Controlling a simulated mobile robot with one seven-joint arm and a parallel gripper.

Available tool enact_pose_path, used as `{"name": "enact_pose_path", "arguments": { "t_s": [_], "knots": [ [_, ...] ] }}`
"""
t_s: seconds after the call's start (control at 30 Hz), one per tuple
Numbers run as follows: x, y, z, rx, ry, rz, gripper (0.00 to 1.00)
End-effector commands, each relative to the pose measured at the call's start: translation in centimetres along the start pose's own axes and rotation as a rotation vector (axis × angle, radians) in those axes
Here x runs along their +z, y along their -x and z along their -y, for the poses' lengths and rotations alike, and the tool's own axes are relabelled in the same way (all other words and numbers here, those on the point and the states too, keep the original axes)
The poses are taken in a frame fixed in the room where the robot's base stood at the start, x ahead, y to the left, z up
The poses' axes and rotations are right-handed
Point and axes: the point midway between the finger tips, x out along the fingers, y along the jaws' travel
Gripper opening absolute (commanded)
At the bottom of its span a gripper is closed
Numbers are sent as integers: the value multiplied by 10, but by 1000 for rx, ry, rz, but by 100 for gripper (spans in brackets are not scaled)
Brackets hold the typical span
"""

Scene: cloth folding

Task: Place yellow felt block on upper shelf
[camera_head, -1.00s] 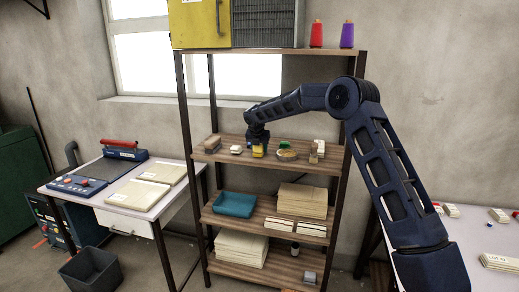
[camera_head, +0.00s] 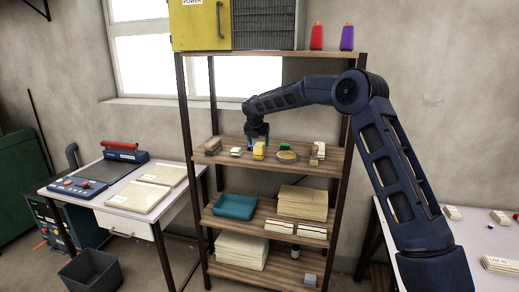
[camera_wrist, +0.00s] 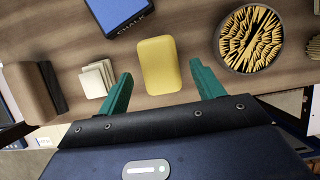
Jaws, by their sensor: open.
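The yellow felt block (camera_head: 259,150) stands on the upper wooden shelf board (camera_head: 228,157) of the rack, below the top board. In the wrist view the yellow block (camera_wrist: 160,65) lies ahead of and between my two green fingertips, with a gap on each side. My gripper (camera_wrist: 163,90) is open and empty. I cannot tell the exact height of the fingers over the board.
On the same board are a blue chalk box (camera_wrist: 117,12), white pieces (camera_wrist: 97,78), a brown block (camera_wrist: 30,92) and a round dish of pins (camera_wrist: 250,38). Rack posts stand either side.

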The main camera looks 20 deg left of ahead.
Motion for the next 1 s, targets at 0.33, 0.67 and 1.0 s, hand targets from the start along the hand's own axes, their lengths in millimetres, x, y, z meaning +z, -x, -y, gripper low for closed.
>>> {"name": "enact_pose_path", "arguments": {
  "t_s": [0.33, 0.67, 1.0],
  "knots": [
    [0, 52, 0, -1, 0, 1, 67],
    [0, 61, 0, 0, -1, 1, 67],
    [7, 110, 82, -27, -289, 12, 67]
  ]
}}
